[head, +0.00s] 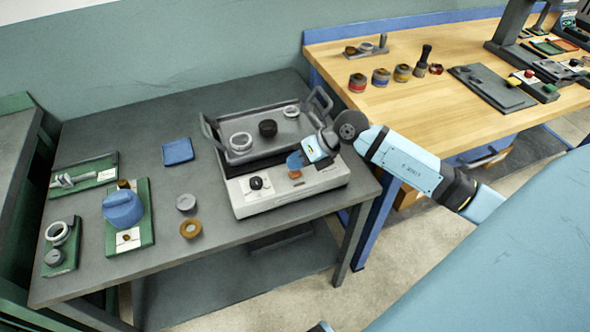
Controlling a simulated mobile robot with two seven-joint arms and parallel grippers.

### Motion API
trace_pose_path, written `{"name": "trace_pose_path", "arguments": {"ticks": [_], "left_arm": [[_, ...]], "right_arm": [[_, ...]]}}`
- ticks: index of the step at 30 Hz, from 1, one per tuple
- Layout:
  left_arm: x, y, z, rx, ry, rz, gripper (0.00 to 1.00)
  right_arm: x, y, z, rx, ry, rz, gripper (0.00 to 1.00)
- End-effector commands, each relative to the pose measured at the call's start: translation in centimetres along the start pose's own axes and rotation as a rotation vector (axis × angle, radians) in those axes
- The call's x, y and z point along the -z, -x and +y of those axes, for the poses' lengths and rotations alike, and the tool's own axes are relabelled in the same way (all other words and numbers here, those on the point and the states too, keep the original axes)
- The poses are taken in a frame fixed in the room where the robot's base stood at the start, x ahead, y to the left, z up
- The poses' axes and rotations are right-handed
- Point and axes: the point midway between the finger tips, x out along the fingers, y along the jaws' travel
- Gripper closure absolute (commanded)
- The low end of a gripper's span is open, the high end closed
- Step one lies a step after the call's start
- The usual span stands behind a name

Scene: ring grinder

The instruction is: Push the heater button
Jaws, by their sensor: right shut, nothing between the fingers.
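The heater (290,202) is a light grey box near the front right of the dark grey table. A black knob (256,183) sits on a white plate at its left front. A small orange-brown piece (295,174), which looks like the button, shows on its top front, right of the knob. My right gripper (295,162) reaches in from the right and is shut and empty, with its tips just above or at this piece. I cannot tell whether they touch. The gripper hides part of the heater top. My left gripper is not in view.
A dark tray (232,127) with raised handles sits on the heater behind my gripper, holding a pale ring (241,142) and a black part (268,128). A blue part (122,208) and loose rings lie left. A wooden bench (440,105) stands behind right.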

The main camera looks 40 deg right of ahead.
Motion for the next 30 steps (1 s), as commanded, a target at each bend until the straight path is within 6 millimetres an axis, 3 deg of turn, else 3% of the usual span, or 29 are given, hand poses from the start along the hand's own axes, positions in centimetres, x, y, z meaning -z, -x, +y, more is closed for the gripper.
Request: {"name": "trace_pose_path", "arguments": {"ticks": [30], "left_arm": [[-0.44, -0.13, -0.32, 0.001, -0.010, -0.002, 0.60]], "right_arm": [[0.52, -0.68, -0.47, 0.000, -0.001, 0.001, 1.00]]}}
